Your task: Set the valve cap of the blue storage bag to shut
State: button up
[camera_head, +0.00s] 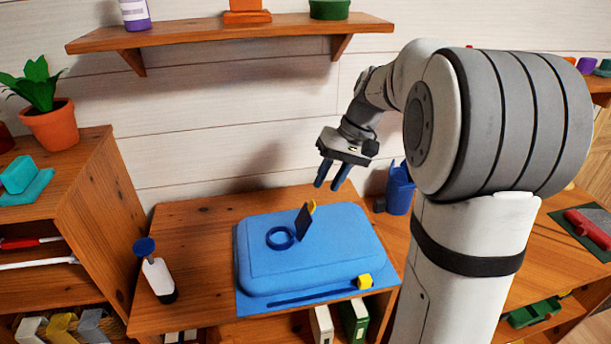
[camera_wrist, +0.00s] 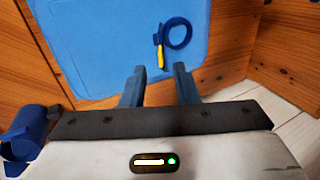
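The blue storage bag (camera_head: 340,255) lies flat on the wooden table. On its top is a round blue valve ring (camera_head: 280,237). The dark valve cap (camera_head: 303,222) stands up on edge beside the ring's right side, with a yellow tab at its top, so the valve is uncovered. The wrist view shows the bag (camera_wrist: 100,45), the ring (camera_wrist: 179,33) and the cap edge-on with its yellow part (camera_wrist: 160,54). My gripper (camera_head: 332,186) is above and behind the bag, apart from the cap. Its two blue fingers (camera_wrist: 159,87) are open and empty.
A yellow slider (camera_head: 364,282) sits at the bag's front right edge. A white bottle with a blue top (camera_head: 157,276) stands left of the bag. A blue container (camera_head: 400,188) stands behind right. A wall shelf (camera_head: 230,30) hangs above; a wooden shelf unit (camera_head: 90,180) is at left.

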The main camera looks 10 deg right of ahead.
aim_at(305, 217)
jog(key=w+x, duration=0.1)
jog(key=x, duration=0.6)
jog(key=shift+w+p, duration=0.2)
jog(key=shift+p, duration=0.2)
jog(key=shift+f, duration=0.15)
jog(key=shift+c, duration=0.5)
grip_shut()
